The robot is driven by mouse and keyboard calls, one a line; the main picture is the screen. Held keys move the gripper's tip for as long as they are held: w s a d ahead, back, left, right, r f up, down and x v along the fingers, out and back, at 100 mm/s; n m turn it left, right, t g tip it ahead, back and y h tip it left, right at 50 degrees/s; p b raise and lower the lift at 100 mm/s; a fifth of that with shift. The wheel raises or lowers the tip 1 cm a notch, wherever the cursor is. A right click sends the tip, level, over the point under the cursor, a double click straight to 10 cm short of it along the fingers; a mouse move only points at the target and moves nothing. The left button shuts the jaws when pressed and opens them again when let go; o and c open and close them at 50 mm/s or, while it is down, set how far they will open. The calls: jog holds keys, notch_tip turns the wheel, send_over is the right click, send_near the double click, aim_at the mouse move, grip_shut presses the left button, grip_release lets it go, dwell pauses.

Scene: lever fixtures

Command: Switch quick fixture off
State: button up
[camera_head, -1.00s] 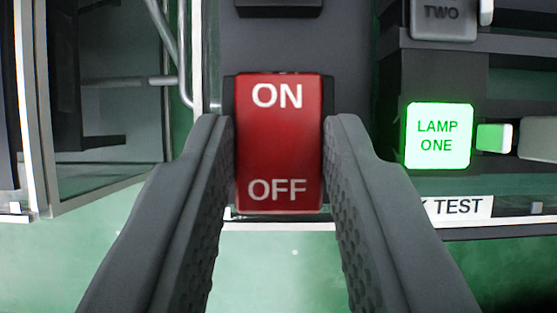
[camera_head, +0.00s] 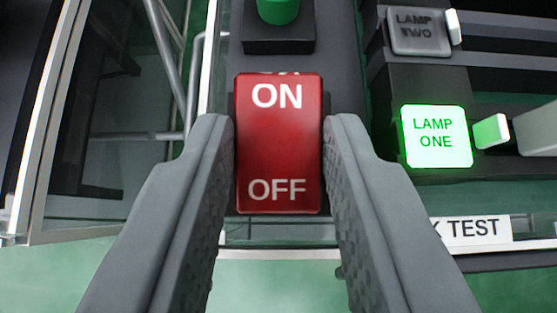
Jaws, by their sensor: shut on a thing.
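A red rocker block (camera_head: 279,143) marked ON at its top and OFF at its bottom is in the middle of the view. My gripper (camera_head: 279,150) has one finger on each side of it and is shut on it. Behind it is a dark grey panel (camera_head: 337,60). To the right, a square lamp marked LAMP ONE (camera_head: 436,153) glows green. A lamp marked LAMP TWO (camera_head: 418,45) above it is grey and unlit.
A green button (camera_head: 278,10) on a black base (camera_head: 278,40) stands above the red block. A glass-sided metal frame (camera_head: 75,150) is at the left. A white label reading "TEST" (camera_head: 475,229) is at the lower right. Green floor (camera_head: 270,285) shows below.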

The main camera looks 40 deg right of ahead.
jog(key=o, duration=1)
jog(key=v, duration=1.7)
jog(key=shift+s+a, duration=0.15)
jog(key=shift+s, duration=0.1)
jog(key=shift+r, duration=0.1)
